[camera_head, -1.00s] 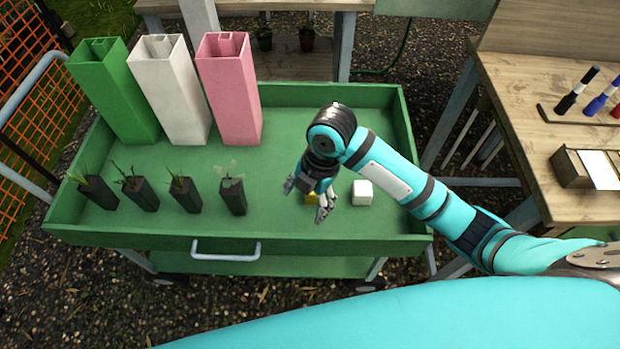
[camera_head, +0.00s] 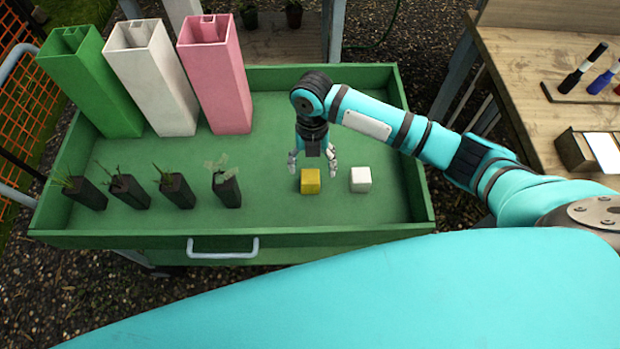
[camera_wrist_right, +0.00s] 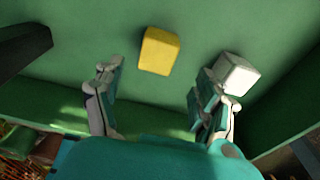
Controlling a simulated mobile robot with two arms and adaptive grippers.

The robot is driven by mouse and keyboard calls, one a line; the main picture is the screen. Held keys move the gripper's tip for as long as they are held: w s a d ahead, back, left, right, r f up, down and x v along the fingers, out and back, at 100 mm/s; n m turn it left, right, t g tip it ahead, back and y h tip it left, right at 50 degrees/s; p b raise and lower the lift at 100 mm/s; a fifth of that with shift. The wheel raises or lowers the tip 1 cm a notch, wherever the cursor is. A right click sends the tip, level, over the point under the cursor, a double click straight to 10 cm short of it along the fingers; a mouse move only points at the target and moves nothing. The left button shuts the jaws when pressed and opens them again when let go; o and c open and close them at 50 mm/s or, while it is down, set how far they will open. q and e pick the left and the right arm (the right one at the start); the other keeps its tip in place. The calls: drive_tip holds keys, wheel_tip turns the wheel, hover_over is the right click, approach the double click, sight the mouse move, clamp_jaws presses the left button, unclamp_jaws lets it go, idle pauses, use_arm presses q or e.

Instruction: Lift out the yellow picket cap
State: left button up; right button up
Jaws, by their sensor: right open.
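The yellow picket cap (camera_head: 311,181) is a small block on the floor of the green cart tray (camera_head: 275,214), near its front right. My right gripper (camera_head: 312,172) is open and empty, pointing down above and slightly behind the cap. In the right wrist view the cap (camera_wrist_right: 160,51) lies ahead of the gap between the spread fingers (camera_wrist_right: 158,97), touching neither. My left gripper is not in view.
A white block (camera_head: 360,179) sits just right of the cap. Potted seedlings (camera_head: 177,190) stand to the left. Tall green (camera_head: 95,85), white (camera_head: 155,80) and pink (camera_head: 216,80) square tubes stand at the back left. The tray has raised walls.

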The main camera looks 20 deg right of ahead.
sight(310, 176)
drive_tip(key=shift+a+f, duration=0.15)
drive_tip(key=shift+f, duration=1.4)
drive_tip(key=shift+a+f, duration=0.1)
drive_tip(key=shift+f, duration=1.4)
drive_tip(key=shift+c, duration=0.3)
drive_tip(key=c, duration=0.9)
